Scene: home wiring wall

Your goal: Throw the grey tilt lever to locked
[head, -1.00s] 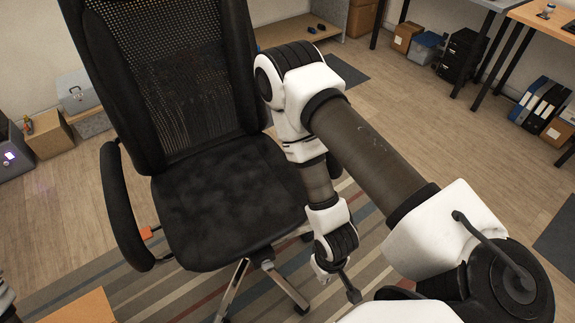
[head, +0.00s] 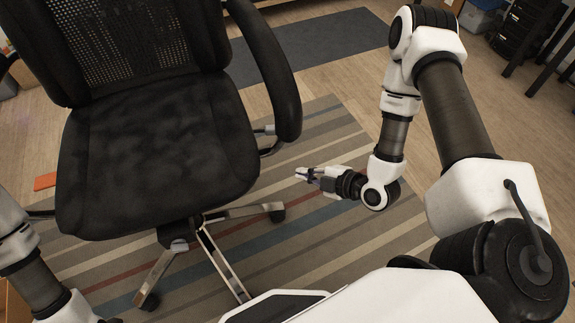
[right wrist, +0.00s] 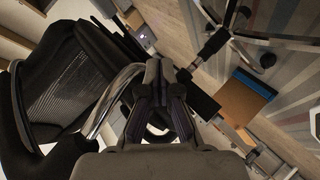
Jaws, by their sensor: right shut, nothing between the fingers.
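The black office chair (head: 155,150) stands at the left of the head view, its seat towards me. Thin grey metal parts (head: 265,130) show under its right armrest (head: 268,65), by the seat's edge; I cannot tell which is the grey tilt lever. My right gripper (head: 301,174) is shut and empty, pointing left at the chair, right of the seat and apart from it in the picture. In the right wrist view, its closed fingers (right wrist: 160,85) point towards the chair's underside. My left arm enters at lower left; its gripper is out of view.
An orange paddle (head: 45,181) shows left of the seat. The chair's star base (head: 215,260) and castors spread over the striped rug (head: 345,235). The rug is clear between the chair and my right arm. A dark mat (head: 320,45) lies behind.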

